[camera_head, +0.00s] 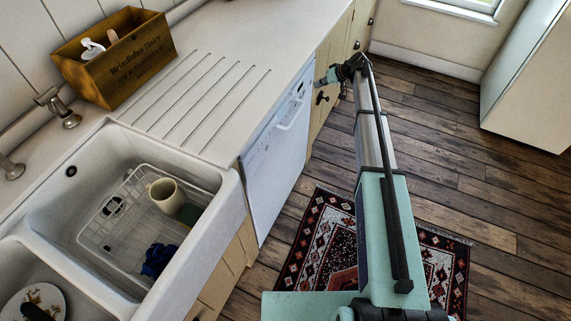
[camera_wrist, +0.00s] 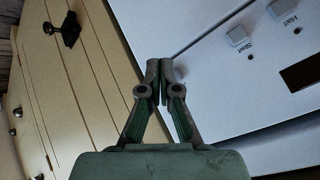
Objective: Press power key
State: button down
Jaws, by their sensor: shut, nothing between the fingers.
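The white dishwasher (camera_head: 272,160) stands under the counter in the head view, with its handle bar near the top. In the wrist view its control panel (camera_wrist: 215,90) is close, tilted in the picture. Two square grey keys show there, one labelled Start (camera_wrist: 237,37) and one that seems labelled Half (camera_wrist: 277,10). No key marked as power can be made out; part of the panel is behind my fingers. My gripper (camera_wrist: 160,65) is shut and empty, its tips in front of the panel's left edge. In the head view my gripper (camera_head: 322,81) is beside the dishwasher's far top corner. Contact cannot be told.
Cream cabinets (camera_wrist: 85,80) with dark knobs adjoin the dishwasher. A dark display (camera_wrist: 303,74) is on the panel. The counter (camera_head: 250,45) holds a wooden box (camera_head: 115,60); a sink (camera_head: 60,215) with a rack is nearer. Open wooden floor (camera_head: 430,130) and a rug (camera_head: 445,265) lie right.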

jog(key=shift+d, duration=0.1)
jog(key=shift+s+d+b, duration=0.3)
jog(key=shift+s+d, duration=0.15)
jog(key=shift+d, duration=0.4)
jog(key=shift+s+d+b, duration=0.35)
jog(key=shift+s+d, duration=0.05)
jog(key=shift+d, duration=0.5)
jog(key=shift+s+d+b, duration=0.3)
jog(key=shift+s+d, duration=0.15)
jog(key=shift+d, duration=0.4)
jog(key=s+f+m+g+h, duration=0.2)
jog(key=s+f, duration=0.6)
jog(key=s, duration=0.4)
jog(key=s+a+f+m+g+h, duration=0.1)
jog(key=s+f+m+g, duration=0.1)
jog(key=s+f, duration=0.8)
jog(key=s+f+m+g+h, duration=0.15)
jog(key=s+f, duration=0.35)
jog(key=s, duration=1)
jog(key=s+f+g+h, duration=0.1)
jog(key=s+f+g, duration=0.1)
jog(key=s, duration=1.7)
jog(key=s+a+f+g+h+p, duration=0.1)
jog(key=s+f+g+h, duration=0.1)
jog(key=s, duration=1.6)
jog(key=shift+s+a+f+n+g, duration=0.25)
jog(key=shift+s+f+n+g, duration=0.2)
jog(key=shift+f+g, duration=0.3)
